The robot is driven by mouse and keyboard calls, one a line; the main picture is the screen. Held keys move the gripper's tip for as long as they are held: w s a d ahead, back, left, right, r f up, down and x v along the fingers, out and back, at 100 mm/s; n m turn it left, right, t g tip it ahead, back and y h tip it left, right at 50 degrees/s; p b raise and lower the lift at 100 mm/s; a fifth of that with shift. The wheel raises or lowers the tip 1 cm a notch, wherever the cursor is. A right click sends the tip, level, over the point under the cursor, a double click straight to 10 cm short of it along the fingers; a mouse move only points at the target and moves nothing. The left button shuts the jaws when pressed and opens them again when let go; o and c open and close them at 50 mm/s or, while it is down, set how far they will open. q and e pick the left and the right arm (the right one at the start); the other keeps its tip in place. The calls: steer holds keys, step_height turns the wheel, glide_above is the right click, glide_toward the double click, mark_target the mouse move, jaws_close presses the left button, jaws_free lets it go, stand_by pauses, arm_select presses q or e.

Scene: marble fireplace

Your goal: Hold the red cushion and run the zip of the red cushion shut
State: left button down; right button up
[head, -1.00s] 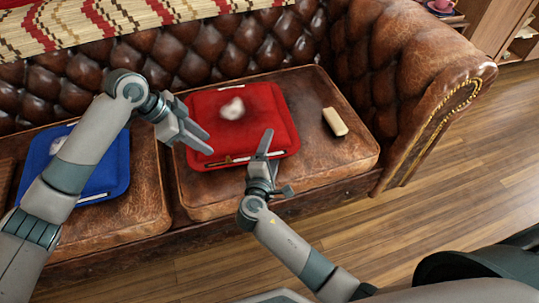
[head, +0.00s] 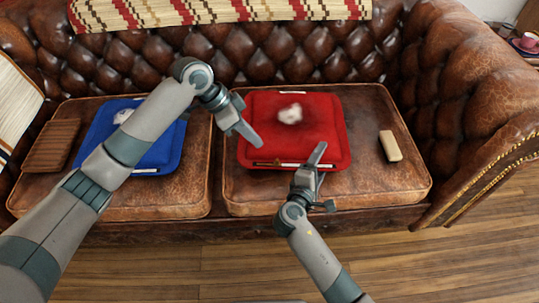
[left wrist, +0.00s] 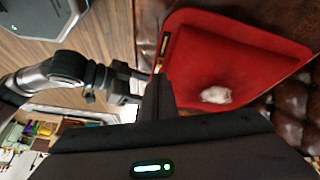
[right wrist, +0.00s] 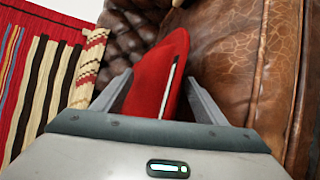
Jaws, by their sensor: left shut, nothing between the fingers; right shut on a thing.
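The red cushion (head: 315,125) lies on the right seat of the leather sofa, with a white fluffy patch on top. A zip strip (head: 290,164) runs along its front edge, partly dark and partly pale; its slider is too small to tell. My right gripper (head: 316,160) is at the front edge, right of the zip's middle. In the right wrist view the red cushion (right wrist: 150,80) stands between its fingers, which grip it. My left gripper (head: 254,134) is shut and empty over the cushion's front left part. In the left wrist view its fingers (left wrist: 158,90) are together beside the cushion (left wrist: 225,60).
A blue cushion (head: 165,150) lies on the left seat, beside a brown slatted piece (head: 52,146). A cream block (head: 390,146) lies right of the red cushion. The sofa's backrest (head: 290,55) and right arm (head: 470,110) rise around the seat.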

arm_select(q)
steer(key=a+n+h, duration=0.1)
steer(key=a+n, duration=0.3)
steer(key=n, duration=1.1)
steer(key=a+f+n+h, duration=0.1)
steer(key=a+n, duration=0.3)
steer(key=n, duration=1.2)
steer(key=shift+w+a+f+n+g+h, duration=0.3)
steer(key=shift+w+h, duration=0.15)
steer(key=shift+h, duration=0.25)
glide_toward(275, 162)
steer(key=f, duration=0.3)
steer(key=shift+s+f, duration=0.15)
steer(key=shift+s, duration=0.15)
steer(key=d, duration=0.3)
steer(key=shift+d, duration=0.1)
steer(key=shift+s+d, duration=0.1)
steer(key=shift+d, duration=0.3)
